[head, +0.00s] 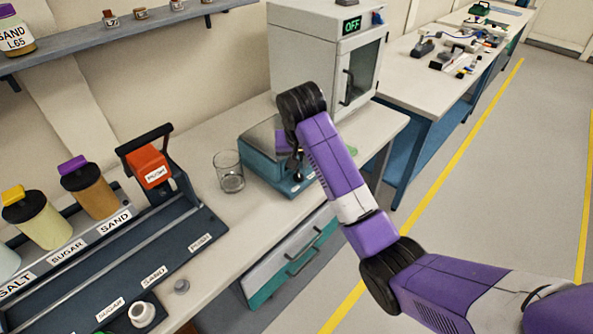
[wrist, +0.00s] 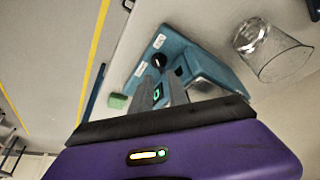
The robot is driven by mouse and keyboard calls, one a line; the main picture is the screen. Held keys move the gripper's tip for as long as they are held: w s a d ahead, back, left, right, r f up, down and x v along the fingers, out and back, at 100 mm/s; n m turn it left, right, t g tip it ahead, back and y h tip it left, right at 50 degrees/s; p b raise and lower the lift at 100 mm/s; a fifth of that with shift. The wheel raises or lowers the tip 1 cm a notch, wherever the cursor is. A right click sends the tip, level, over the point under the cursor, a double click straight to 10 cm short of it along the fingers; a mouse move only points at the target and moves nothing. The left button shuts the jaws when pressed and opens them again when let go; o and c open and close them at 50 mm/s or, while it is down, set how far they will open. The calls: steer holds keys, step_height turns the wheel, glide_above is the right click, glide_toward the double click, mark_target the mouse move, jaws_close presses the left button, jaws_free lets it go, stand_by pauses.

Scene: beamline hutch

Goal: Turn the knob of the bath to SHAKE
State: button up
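The bath is a teal box with a glassy top (head: 255,168) on the bench in the head view, partly behind my arm. In the wrist view the bath (wrist: 205,68) shows its front panel, with a round black knob (wrist: 158,60), small white labels and a lit green display. The label words are too small to read, so I cannot tell the knob's setting. My gripper (wrist: 160,76) points at the panel. Its two grey fingers are apart with nothing between them, and the knob appears just beyond their tips. In the head view the fingertips are hard to make out.
An empty glass beaker (head: 229,172) stands left of the bath, close by; it also shows in the wrist view (wrist: 268,50). A white cabinet reading OFF (head: 325,50) stands behind. A green block (wrist: 117,101) lies beside the bath. A dispenser rack (head: 150,240) fills the left bench.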

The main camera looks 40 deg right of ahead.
mark_target(299, 172)
steer(key=x, duration=0.6)
steer(key=shift+w+d+f, duration=0.1)
steer(key=shift+f, duration=0.1)
jaws_close()
